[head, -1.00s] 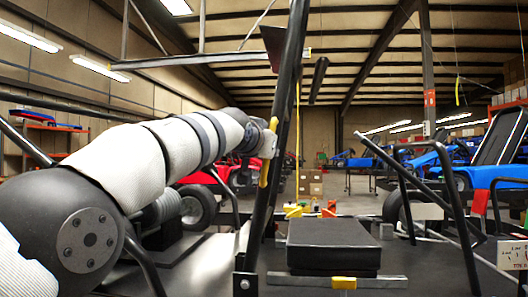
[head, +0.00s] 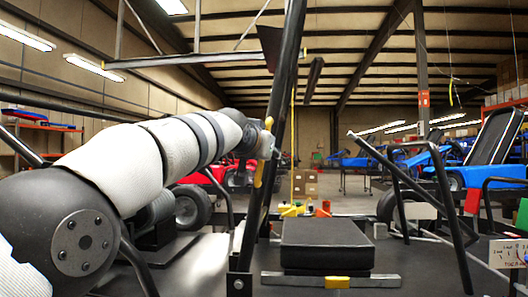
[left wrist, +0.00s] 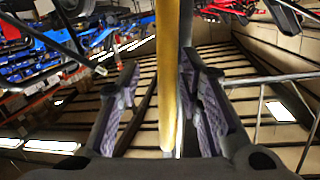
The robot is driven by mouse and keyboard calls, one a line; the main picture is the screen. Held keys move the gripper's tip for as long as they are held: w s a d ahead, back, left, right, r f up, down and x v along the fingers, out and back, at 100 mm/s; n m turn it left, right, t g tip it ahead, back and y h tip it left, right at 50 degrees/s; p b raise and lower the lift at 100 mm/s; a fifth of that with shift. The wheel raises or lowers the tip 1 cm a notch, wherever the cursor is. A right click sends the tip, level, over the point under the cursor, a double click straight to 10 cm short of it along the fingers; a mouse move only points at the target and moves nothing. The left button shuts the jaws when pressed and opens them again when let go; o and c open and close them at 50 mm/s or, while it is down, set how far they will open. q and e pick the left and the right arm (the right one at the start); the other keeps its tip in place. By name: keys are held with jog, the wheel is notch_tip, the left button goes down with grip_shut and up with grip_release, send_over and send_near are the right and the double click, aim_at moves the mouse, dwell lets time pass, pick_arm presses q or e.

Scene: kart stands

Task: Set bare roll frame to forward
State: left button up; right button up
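A black tube frame (head: 280,105) rises in front of me in the head view, leaning a little to the right at its top. A yellow grip bar (head: 259,170) is on it; in the left wrist view the yellow bar (left wrist: 168,75) runs between my fingers. My left gripper (head: 264,142) is at this bar, partly hidden behind the frame tube. In the left wrist view my left gripper (left wrist: 165,105) is open, with a finger on each side of the bar and gaps showing. My right gripper is not in view.
A black padded block (head: 328,243) sits on the dark deck below, behind a grey bar with a yellow middle (head: 337,282). Another black tube frame (head: 425,195) stands to the right. Blue karts (head: 465,175) and a red kart (head: 200,180) are farther back.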

pick_arm(q)
jog(key=v, duration=0.7)
jog(key=shift+s, duration=0.2)
